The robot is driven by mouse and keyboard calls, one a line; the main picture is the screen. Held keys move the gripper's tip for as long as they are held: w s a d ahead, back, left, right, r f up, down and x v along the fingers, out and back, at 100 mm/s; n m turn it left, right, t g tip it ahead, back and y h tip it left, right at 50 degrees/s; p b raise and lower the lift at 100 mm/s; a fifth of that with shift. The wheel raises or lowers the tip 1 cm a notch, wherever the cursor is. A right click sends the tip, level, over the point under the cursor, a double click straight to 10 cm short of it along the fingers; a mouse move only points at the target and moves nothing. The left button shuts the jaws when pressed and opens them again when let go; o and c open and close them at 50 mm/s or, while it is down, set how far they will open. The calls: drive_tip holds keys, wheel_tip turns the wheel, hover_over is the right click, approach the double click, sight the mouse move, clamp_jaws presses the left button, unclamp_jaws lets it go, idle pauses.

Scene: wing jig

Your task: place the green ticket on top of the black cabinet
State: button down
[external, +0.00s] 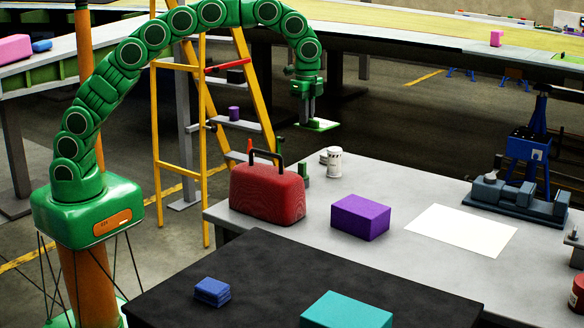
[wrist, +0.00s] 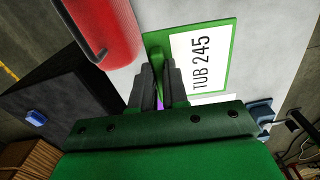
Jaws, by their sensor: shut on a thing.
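The green ticket (external: 320,125) has a white label reading "TUB 245" in the wrist view (wrist: 203,60). In the wrist view the fingers (wrist: 160,68) meet at the ticket's left part. The black cabinet (external: 250,265) is in the front of the external view, well apart from the ticket. Its dark top also shows at left in the wrist view (wrist: 65,92).
On the cabinet top are a blue block (external: 212,291) and a teal box (external: 346,312), with bare room between and behind them. The grey table (external: 410,180) bears a red toolbox (external: 267,194), a purple box (external: 360,217), a white sheet (external: 461,231) and a vise (external: 515,198).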

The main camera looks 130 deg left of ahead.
drive_tip(key=w+d+m, duration=0.2)
drive_tip(key=w+d, duration=0.3)
drive_tip(key=d, duration=0.7)
drive_tip(key=w+d+m, duration=0.2)
drive_tip(key=w+d, duration=0.3)
drive_tip(key=d, duration=0.8)
drive_tip(key=d+m, duration=0.4)
drive_tip(key=d, duration=1.5)
approach(286, 274)
drive_tip(key=shift+s+f, duration=0.3)
drive_tip(key=shift+s, duration=0.45)
drive_tip(key=shift+w+f, duration=0.75)
drive_tip(key=shift+f, duration=1.6)
drive_tip(key=shift+f, duration=0.15)
